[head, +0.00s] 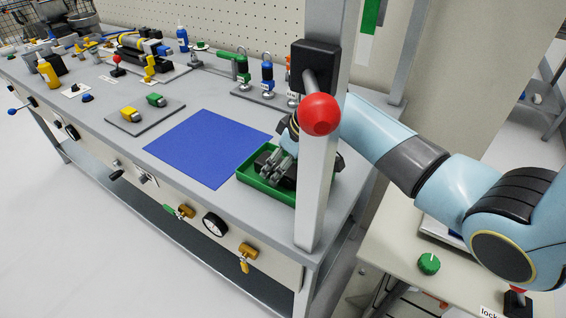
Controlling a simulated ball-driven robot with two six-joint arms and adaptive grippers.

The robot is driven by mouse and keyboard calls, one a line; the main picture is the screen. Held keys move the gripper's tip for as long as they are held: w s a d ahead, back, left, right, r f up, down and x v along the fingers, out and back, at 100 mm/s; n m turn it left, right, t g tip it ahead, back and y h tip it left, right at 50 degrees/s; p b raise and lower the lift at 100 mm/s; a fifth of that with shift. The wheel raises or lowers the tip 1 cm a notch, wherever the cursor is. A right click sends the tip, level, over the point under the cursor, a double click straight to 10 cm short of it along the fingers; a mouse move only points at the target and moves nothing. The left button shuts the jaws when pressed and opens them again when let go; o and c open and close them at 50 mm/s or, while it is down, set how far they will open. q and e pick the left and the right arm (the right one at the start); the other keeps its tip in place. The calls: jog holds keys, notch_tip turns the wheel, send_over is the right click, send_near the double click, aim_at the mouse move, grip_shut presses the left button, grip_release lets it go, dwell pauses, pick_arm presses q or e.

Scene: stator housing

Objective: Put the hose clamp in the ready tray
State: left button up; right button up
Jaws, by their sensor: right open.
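A green tray (255,186), which I take for the ready tray, sits on the grey bench near its right end. A pale metal post stands in front of its right part and hides it. My right gripper (272,176) is open, with its fingers pointing down over or inside the tray. Its arm comes in from the right, behind the post. I cannot make out the hose clamp; the gripper and the post hide part of the tray's inside. My left gripper is not in view.
A blue mat (208,147) lies left of the tray and is bare. A red ball knob (319,114) on a black bracket juts from the post. A grey plate (137,117) carries yellow and green parts. Padlocks (267,75) stand behind the mat.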

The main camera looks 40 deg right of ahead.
jog(key=shift+r, duration=0.15)
jog(key=v, duration=1.2)
jog(key=shift+p, duration=0.4)
